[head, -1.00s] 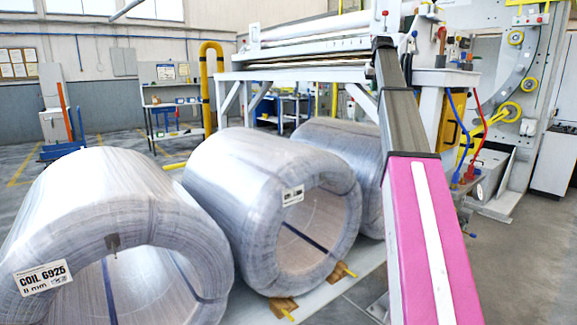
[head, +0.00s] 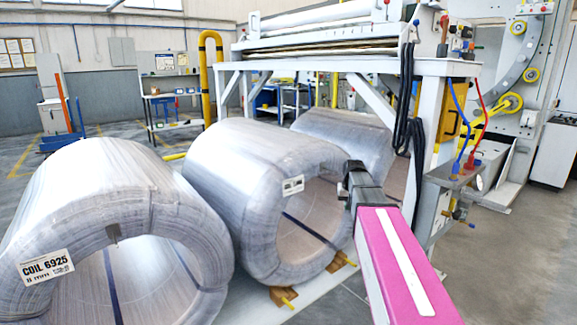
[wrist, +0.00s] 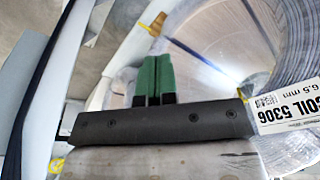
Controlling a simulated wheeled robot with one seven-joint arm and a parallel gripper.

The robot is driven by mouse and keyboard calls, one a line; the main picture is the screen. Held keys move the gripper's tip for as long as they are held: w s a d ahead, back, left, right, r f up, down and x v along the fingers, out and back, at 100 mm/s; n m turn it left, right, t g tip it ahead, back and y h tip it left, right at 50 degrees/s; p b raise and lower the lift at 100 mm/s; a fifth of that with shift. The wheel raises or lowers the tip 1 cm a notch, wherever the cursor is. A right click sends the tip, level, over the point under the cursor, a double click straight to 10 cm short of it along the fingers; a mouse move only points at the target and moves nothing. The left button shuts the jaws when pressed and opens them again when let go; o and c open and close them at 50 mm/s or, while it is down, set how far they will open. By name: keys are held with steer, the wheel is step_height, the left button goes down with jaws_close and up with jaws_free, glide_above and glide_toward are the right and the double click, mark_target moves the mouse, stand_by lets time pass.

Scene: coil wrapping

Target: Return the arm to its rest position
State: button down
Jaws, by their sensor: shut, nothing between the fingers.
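My gripper (wrist: 153,79) shows in the wrist view with its two green fingertips together and nothing between them. In the head view my pink arm comes in from the lower right. Its dark end lies in front of the right edge of the middle wrapped coil (head: 235,185); the fingers cannot be made out there. In the wrist view a coil (wrist: 225,45) with a white label (wrist: 287,107) reading "COIL 5306, 6.5 mm" is beyond and right of the fingers. I cannot tell the gap between them.
A wrapped coil (head: 110,190) labelled COIL 6925 lies at the left, and a third coil (head: 340,130) lies behind. A white machine frame (head: 350,66) with hanging black cables (head: 408,130) stands behind my arm. Open floor (head: 500,260) shows at the right.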

steer(key=s+a+f+g, duration=0.1)
steer(key=s+a+f, duration=0.1)
steer(key=s+f, duration=0.7)
steer(key=s+a+f+g, duration=0.1)
steer(key=s+a+f, duration=0.2)
steer(key=s+f, duration=0.6)
steer(key=s, duration=0.6)
steer(key=shift+s+a+f+n, duration=0.25)
steer(key=shift+s+n, duration=0.05)
